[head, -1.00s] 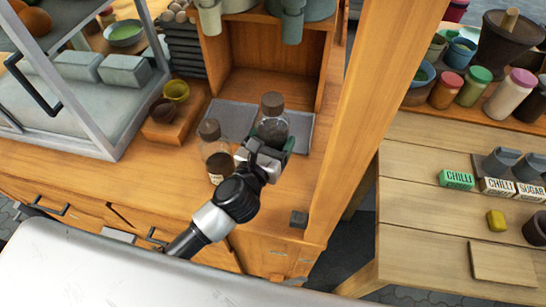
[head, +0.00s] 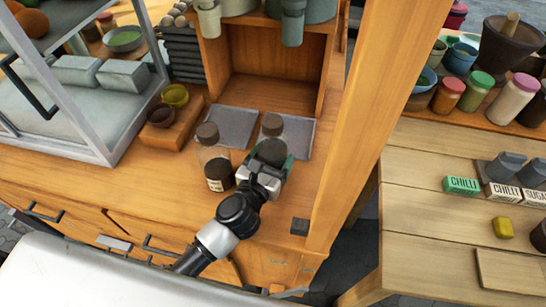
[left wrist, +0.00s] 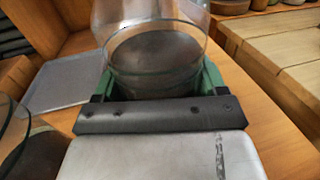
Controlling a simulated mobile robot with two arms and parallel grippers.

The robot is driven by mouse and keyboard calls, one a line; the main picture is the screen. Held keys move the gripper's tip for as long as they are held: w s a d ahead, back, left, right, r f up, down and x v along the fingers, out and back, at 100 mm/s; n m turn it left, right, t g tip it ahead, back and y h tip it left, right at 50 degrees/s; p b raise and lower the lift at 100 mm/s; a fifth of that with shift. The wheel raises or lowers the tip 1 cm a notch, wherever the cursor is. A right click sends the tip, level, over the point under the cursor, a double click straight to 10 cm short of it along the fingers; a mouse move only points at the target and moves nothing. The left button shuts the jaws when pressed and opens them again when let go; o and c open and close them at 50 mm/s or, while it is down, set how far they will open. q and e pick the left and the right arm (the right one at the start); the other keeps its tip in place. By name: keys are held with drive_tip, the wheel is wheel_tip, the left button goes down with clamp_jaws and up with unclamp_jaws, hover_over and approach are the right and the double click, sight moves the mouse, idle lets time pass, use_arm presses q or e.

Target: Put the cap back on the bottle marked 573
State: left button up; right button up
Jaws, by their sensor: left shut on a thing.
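My left gripper (head: 270,157) is shut on a clear glass bottle (head: 285,126) with dark contents and a brown cap (head: 272,124) on top. In the left wrist view green finger pads clasp this bottle (left wrist: 155,50) from both sides. A second glass bottle (head: 215,160) with a brown cap (head: 207,132), dark contents and a small label (head: 215,185) stands upright just left of the gripper. The label is too small to read, and no number shows on the held bottle. My right gripper is not in view.
Two grey trays, a left one (head: 230,120) and a right one (head: 302,137), lie behind the bottles, before an open wooden niche (head: 270,85). A wooden post (head: 365,130) stands to the right. A glass case (head: 100,125) stands left, beside small bowls (head: 173,95).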

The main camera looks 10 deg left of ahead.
use_arm(q)
drive_tip(key=o, duration=1.3)
drive_tip(key=shift+f, duration=0.2)
drive_tip(key=o, duration=0.4)
drive_tip(key=shift+r, duration=0.1)
drive_tip(key=shift+r, duration=0.25)
drive_tip(key=b+v, duration=0.1)
drive_tip(key=v, duration=0.4)
drive_tip(key=b+v, duration=0.1)
drive_tip(key=v, duration=0.4)
drive_tip(key=shift+s+f, duration=0.25)
drive_tip(key=shift+s, duration=0.15)
drive_tip(key=shift+s+a+r, duration=0.1)
drive_tip(key=shift+s+a, duration=0.1)
drive_tip(key=shift+s, duration=0.4)
